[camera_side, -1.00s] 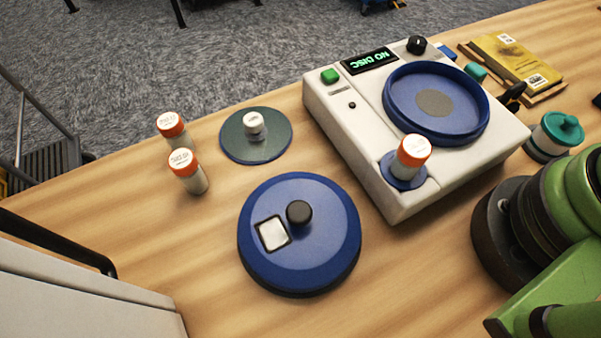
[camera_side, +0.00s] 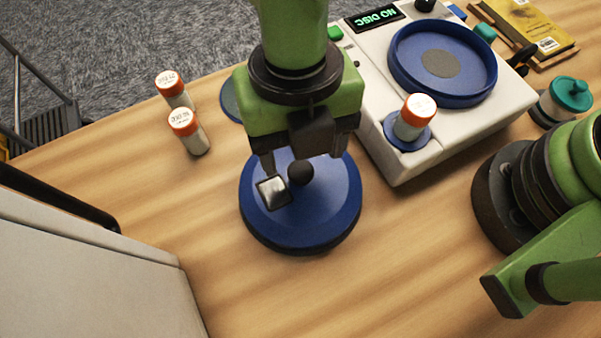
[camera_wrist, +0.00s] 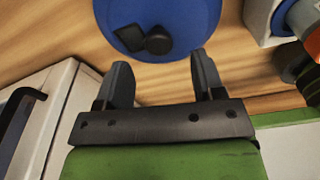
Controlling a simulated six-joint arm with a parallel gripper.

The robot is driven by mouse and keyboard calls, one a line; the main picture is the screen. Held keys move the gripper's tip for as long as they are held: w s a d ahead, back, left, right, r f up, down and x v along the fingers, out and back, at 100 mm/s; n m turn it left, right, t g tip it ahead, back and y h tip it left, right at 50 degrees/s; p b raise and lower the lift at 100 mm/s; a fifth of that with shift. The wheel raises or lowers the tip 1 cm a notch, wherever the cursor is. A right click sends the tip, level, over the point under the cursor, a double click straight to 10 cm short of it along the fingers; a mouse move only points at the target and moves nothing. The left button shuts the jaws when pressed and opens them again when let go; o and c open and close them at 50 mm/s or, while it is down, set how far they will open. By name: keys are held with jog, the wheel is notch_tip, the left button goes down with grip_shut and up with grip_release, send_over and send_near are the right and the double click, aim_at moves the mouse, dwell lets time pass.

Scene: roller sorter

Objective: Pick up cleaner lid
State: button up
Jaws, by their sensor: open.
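The cleaner lid (camera_side: 325,222) is a round blue disc with a black knob (camera_side: 301,172) at its middle and a small square window (camera_side: 273,192). It lies flat on the wooden table. My gripper (camera_side: 303,165) is above the lid in the side view, with its jaws hanging close to the knob. In the wrist view, my gripper (camera_wrist: 162,75) is open and empty, its two fingers wide apart. There the knob (camera_wrist: 158,41) shows ahead of the fingertips, and the blue lid (camera_wrist: 180,15) is cut by the top edge. Whether the fingers are at knob height is unclear.
A white machine (camera_side: 452,145) with an empty blue round dish (camera_side: 480,92) and an orange-capped bottle (camera_side: 415,117) stands at the right. Two orange-capped bottles (camera_side: 188,131) stand at the left. The front table is clear.

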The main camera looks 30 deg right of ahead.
aim_at(300, 169)
jog(key=f, duration=0.5)
jog(key=shift+s+a+f, duration=0.1)
jog(key=shift+s+f, duration=0.05)
jog(key=shift+s, duration=0.1)
jog(key=shift+c, duration=0.3)
jog(key=c, duration=1)
